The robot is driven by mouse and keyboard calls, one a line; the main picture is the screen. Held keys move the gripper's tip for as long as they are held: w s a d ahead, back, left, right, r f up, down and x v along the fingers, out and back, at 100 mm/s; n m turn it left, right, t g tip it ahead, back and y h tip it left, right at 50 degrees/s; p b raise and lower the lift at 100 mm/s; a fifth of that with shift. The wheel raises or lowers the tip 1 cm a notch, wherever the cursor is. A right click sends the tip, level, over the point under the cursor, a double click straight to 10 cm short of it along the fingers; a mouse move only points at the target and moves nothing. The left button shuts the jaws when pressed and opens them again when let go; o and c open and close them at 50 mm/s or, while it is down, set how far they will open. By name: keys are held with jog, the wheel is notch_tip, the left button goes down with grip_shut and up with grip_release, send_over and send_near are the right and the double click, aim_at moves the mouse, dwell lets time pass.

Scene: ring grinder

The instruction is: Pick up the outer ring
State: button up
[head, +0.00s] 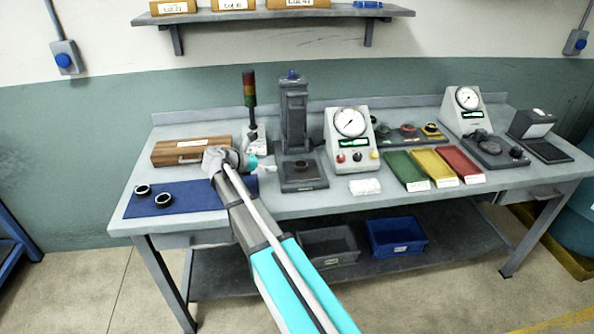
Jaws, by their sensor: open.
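Two dark rings lie on the blue mat (200,195) at the left of the bench: one ring (143,190) at the left, and another ring (164,200) just right and nearer. A further dark round part (302,166) sits on the base of the grey press. I cannot tell by looks which of these is the outer ring. My gripper (271,168) is open, small in view, and points right, between the wooden box and the press base. It is well to the right of the two rings on the mat and touches neither. Its fingers are too small to see clearly.
The grey press (294,115) stands right of my gripper, with a signal tower (249,95) behind. A wooden box (191,150) stands behind the mat. Gauge box (350,138), green tray (405,170), yellow tray (432,166) and red tray (460,163) are farther right.

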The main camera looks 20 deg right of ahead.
jog(key=b, duration=0.3)
send_near(305, 164)
jog(key=shift+x, duration=0.8)
jog(key=shift+d, duration=0.55)
jog(key=shift+d+f, duration=0.1)
jog(key=shift+f, duration=0.05)
jog(key=b+x, duration=0.2)
jog(key=x, duration=0.2)
jog(key=shift+f, duration=0.15)
jog(key=shift+d, duration=0.4)
